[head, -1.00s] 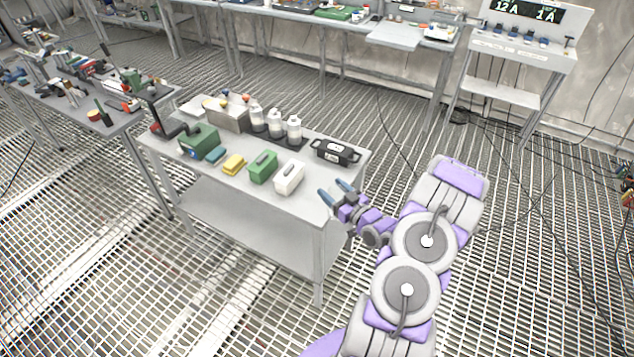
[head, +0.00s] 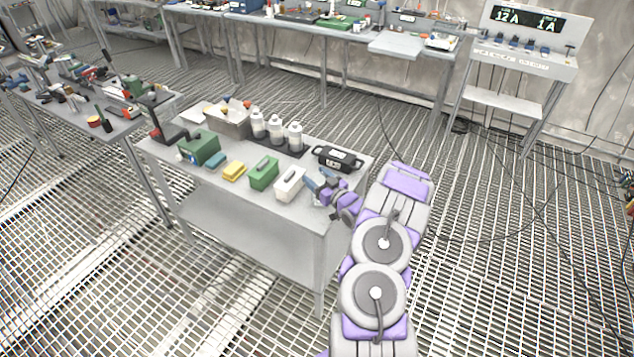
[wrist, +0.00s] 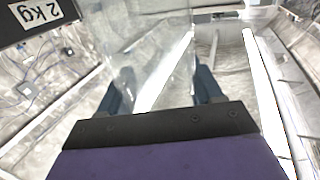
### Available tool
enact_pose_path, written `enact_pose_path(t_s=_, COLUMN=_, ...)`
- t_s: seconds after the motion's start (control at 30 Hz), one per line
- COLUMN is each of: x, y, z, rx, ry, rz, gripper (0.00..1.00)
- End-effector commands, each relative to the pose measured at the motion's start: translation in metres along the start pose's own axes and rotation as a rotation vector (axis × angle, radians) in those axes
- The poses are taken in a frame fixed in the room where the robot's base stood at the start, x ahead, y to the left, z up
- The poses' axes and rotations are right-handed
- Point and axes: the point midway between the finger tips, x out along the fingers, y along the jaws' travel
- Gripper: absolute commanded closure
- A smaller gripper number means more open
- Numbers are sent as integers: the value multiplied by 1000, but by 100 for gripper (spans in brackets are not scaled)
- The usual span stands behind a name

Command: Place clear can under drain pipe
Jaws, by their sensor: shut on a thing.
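My gripper (head: 318,180) is over the right front corner of the grey table, just right of the white can (head: 289,184). In the wrist view its two dark blue fingers (wrist: 160,95) stand apart, with the clear can (wrist: 150,50) between them, and they are shut on it. The can is see-through and its outline is faint. In the head view I cannot make it out, nor whether it touches the table. I cannot pick out a drain pipe for certain in either view.

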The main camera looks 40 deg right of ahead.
Motion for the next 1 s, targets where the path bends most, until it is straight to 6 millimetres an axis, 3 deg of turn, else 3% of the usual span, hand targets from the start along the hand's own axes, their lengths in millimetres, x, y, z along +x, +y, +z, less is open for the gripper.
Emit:
enact_pose_path(t_s=0.1, x=0, y=0, z=9, rx=-2, ry=2, rz=-1, gripper=88)
enact_pose_path(t_s=0.57, x=0, y=1, z=16, rx=-2, ry=2, rz=0, gripper=88)
enact_pose_path(t_s=0.6, x=0, y=1, z=15, rx=-2, ry=3, rz=0, gripper=31)
enact_pose_path(t_s=0.83, x=0, y=0, z=15, rx=-2, ry=3, rz=0, gripper=10)
enact_pose_path(t_s=1.0, x=0, y=0, z=15, rx=-2, ry=2, rz=0, gripper=10)
